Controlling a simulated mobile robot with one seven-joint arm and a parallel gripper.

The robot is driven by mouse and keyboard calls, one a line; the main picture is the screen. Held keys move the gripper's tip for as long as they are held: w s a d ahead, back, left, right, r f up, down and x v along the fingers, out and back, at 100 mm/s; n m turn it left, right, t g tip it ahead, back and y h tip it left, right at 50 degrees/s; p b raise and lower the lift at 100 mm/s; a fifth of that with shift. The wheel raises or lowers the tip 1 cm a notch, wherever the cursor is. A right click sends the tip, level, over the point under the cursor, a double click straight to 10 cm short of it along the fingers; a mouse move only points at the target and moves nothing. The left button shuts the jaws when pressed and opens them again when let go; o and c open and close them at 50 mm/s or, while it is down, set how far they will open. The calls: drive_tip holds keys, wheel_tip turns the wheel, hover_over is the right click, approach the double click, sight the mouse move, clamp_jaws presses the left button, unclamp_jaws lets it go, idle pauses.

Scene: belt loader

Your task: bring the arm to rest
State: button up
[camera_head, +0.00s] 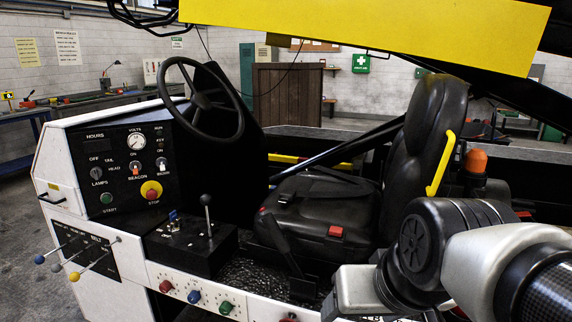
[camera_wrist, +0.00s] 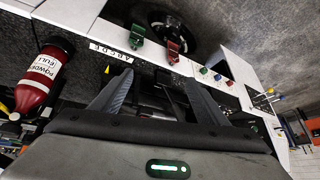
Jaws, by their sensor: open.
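My arm comes in at the lower right of the head view, beside and in front of the black seat (camera_head: 428,130). Its grey and black links cover part of the loader's right side there, and my gripper's fingers cannot be made out in that view. In the wrist view my gripper (camera_wrist: 158,79) shows two dark fingers spread apart, open, with nothing held between them. Dark parts of the loader show behind the fingers; whether anything touches them I cannot tell.
The white loader console carries a steering wheel (camera_head: 201,98), a black lever (camera_head: 208,213) and coloured knobs (camera_head: 194,297). A yellow beam (camera_head: 380,32) crosses above. The wrist view shows a red extinguisher (camera_wrist: 43,78), a green fitting (camera_wrist: 137,35) and a red fitting (camera_wrist: 173,52).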

wheel_tip(320, 180, up, 17)
drive_tip(key=s+d+h+p, duration=0.1)
drive_tip(key=s+d+p, duration=0.2)
drive_tip(key=p, duration=1.4)
